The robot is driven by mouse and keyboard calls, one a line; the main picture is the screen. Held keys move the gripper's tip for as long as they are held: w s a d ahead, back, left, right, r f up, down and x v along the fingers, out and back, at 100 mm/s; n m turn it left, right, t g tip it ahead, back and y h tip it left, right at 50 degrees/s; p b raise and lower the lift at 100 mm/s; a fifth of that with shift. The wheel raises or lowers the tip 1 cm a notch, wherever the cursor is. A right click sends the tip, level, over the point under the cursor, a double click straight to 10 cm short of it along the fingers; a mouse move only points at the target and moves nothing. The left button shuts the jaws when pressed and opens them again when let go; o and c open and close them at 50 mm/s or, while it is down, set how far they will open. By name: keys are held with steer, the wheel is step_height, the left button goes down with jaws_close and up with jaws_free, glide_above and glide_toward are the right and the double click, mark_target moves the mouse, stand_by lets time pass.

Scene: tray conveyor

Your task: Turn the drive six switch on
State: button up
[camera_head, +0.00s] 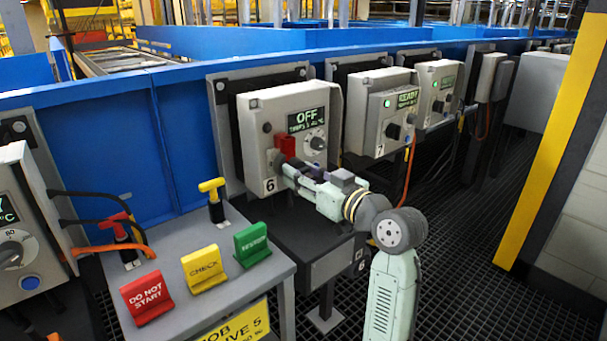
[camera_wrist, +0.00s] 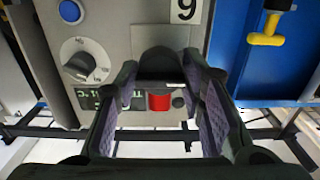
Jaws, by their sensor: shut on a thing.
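The grey drive box marked 6 (camera_head: 248,125) is mounted on the blue wall, and its display (camera_head: 306,119) reads OFF. Its front fills much of the wrist view, upside down, with the number label (camera_wrist: 187,10) at the top. My gripper (camera_head: 280,165) is at the lower left of this box. In the wrist view my gripper (camera_wrist: 160,80) has its fingers closed around a dark switch handle (camera_wrist: 160,66). A red block (camera_head: 285,146) is just above the fingers; the red part also shows between them in the wrist view (camera_wrist: 159,102). The fingers hide part of the switch.
A round dial (camera_head: 317,143) is right of the switch. Drive box 7 (camera_head: 372,115), reading READY, is further right. A grey stand (camera_head: 225,265) with red, yellow and green signs is at the lower left. A yellow post (camera_head: 555,130) stands at right.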

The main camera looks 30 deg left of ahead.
steer(key=shift+m+p, duration=0.3)
steer(key=shift+p, duration=0.05)
steer(key=m+p, duration=0.1)
steer(key=p, duration=0.1)
steer(key=m+p, duration=0.1)
steer(key=m, duration=0.1)
steer(key=shift+r+p, duration=0.25)
steer(key=shift+p, duration=0.1)
steer(key=m+p, duration=0.5)
steer(key=m, duration=0.1)
steer(key=shift+s+p, duration=0.1)
steer(key=shift+p, duration=0.3)
steer(key=m+p, duration=0.5)
steer(key=p, duration=0.1)
steer(key=shift+r, duration=0.1)
steer(key=m+p, duration=0.3)
steer(key=shift+f+m+p, duration=0.25)
steer(key=shift+m+p, duration=0.05)
steer(key=shift+p, duration=0.05)
steer(key=o, duration=1.1)
steer(key=shift+o, duration=0.2)
